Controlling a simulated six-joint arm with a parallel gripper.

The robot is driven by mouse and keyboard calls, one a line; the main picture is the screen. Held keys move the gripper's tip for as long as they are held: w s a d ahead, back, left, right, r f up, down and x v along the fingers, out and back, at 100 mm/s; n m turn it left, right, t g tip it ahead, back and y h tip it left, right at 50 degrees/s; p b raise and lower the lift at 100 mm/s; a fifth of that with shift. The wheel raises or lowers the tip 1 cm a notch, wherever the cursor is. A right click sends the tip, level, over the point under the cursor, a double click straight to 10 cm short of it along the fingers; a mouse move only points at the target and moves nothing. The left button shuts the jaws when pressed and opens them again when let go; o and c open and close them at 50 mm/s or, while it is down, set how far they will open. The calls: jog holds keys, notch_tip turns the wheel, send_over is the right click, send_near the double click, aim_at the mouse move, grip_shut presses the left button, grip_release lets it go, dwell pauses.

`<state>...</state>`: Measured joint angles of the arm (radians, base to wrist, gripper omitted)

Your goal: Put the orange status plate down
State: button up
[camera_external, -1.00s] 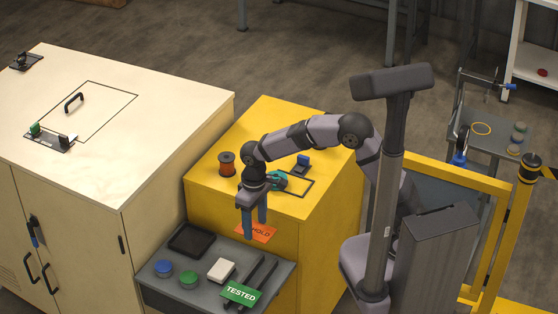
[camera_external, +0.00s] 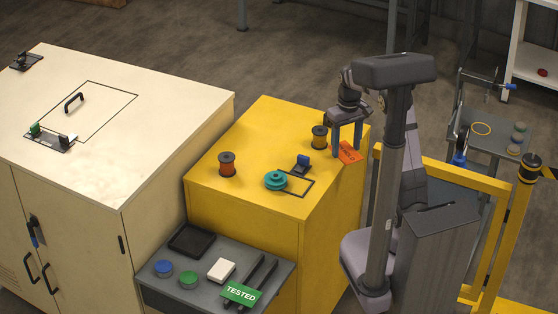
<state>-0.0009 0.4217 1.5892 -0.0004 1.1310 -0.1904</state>
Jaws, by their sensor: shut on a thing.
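My gripper (camera_external: 347,146) is over the far right part of the yellow cabinet top (camera_external: 250,133), with its fingers pointing down. It is shut on the orange status plate (camera_external: 349,153), which hangs tilted at the fingertips by the cabinet's right edge. Part of the plate is hidden behind a finger, and I cannot tell whether it touches the cabinet. A green plate marked TESTED (camera_external: 241,293) lies on the grey side shelf (camera_external: 211,271), at the front end of two dark rails (camera_external: 262,270).
On the yellow cabinet stand a copper spool (camera_external: 227,164), a darker spool (camera_external: 319,137) close left of my gripper, a teal pulley (camera_external: 275,181) and a blue clamp (camera_external: 303,162) by a black outline. A yellow rail frame (camera_external: 440,169) stands to the right.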

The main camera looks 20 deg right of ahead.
jog(key=s+d+f+m+b, duration=0.2)
jog(key=s+d+f, duration=0.4)
jog(key=d, duration=0.1)
jog(key=shift+w, duration=0.1)
